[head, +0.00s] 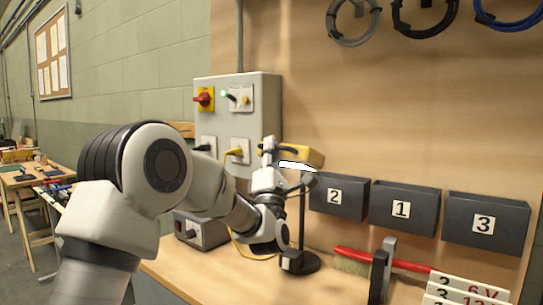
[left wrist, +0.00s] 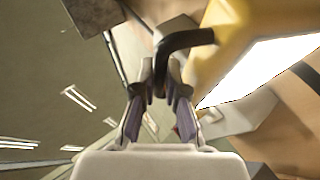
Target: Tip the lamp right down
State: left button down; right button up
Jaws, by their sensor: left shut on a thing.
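The head's lit panel tilts downward at an angle. In the left wrist view, the yellow head (left wrist: 228,50) fills the upper right, with its lit panel (left wrist: 265,68) beside it. My left gripper (head: 269,150) is at the left end of the head. Its fingers (left wrist: 160,85) are shut on the lamp's bent black handle (left wrist: 185,40). My right gripper is not in view.
A red-handled brush (head: 385,261) lies on the bench.

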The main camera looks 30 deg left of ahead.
pick_arm(q)
jog(key=shift+f, duration=0.1)
jog(key=c, duration=1.6)
grip_release()
jog(key=shift+c, duration=0.2)
jog(key=shift+o, duration=0.8)
jog(key=shift+w, duration=0.2)
jog(key=shift+s, duration=0.15)
jog(key=v, duration=1.2)
